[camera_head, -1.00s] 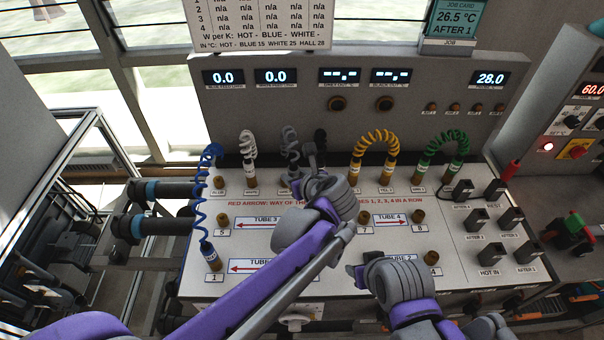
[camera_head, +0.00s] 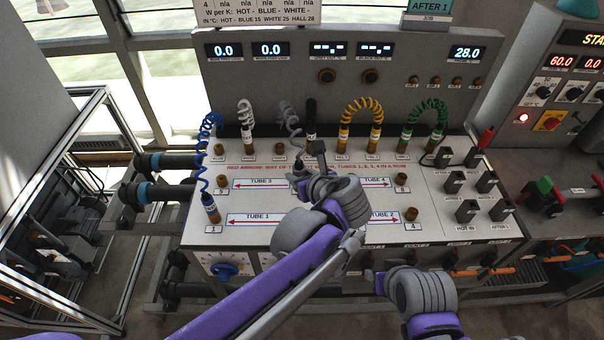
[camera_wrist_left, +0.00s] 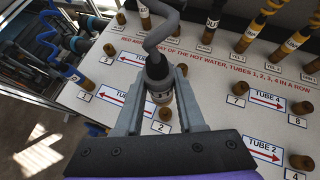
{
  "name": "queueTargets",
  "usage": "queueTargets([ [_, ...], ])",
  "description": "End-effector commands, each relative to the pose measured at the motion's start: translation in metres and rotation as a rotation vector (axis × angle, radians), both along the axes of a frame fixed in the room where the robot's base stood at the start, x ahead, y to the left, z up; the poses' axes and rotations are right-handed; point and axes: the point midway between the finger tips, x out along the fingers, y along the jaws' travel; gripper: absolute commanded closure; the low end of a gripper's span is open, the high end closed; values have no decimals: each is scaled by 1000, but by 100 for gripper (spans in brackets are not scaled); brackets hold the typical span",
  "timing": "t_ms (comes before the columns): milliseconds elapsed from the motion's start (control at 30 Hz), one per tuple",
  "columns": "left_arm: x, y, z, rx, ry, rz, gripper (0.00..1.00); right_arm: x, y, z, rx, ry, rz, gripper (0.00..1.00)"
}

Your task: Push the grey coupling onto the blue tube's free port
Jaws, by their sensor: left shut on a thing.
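My left gripper (camera_head: 310,176) is shut on the grey coupling, which sits between its two fingers in the left wrist view (camera_wrist_left: 157,72). The grey coiled hose (camera_head: 287,114) runs from the coupling back to the panel. In the wrist view a light-banded lower end of the coupling lies in line with the brass port marked 2 (camera_wrist_left: 165,114), at the right end of the TUBE 1 arrow. I cannot tell whether they touch. The blue hose's coupling (camera_head: 210,208) stands on port 1. My right gripper (camera_head: 376,280) hangs at lower right, its jaws unclear.
Port 5 (camera_head: 221,182) and port 8 (camera_head: 403,180) stand bare. White (camera_head: 246,118), black (camera_head: 311,110), yellow (camera_head: 362,106) and green (camera_head: 427,108) hoses line the back. Black sockets (camera_head: 466,211) fill the right side. My left forearm hides part of the front.

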Motion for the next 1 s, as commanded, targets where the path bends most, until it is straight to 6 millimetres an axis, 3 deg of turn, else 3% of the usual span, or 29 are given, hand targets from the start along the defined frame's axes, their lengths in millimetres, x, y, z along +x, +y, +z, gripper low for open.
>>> queueTargets([
  [667, -1, 0, -77, 0, 2, 0, 100, -23, 0, -59, 0, 43, 0, 50],
  [1000, 0, 0, -79, 0, 1, -1, 100, -23, 0, -61, 0, 44, 0, 50],
])
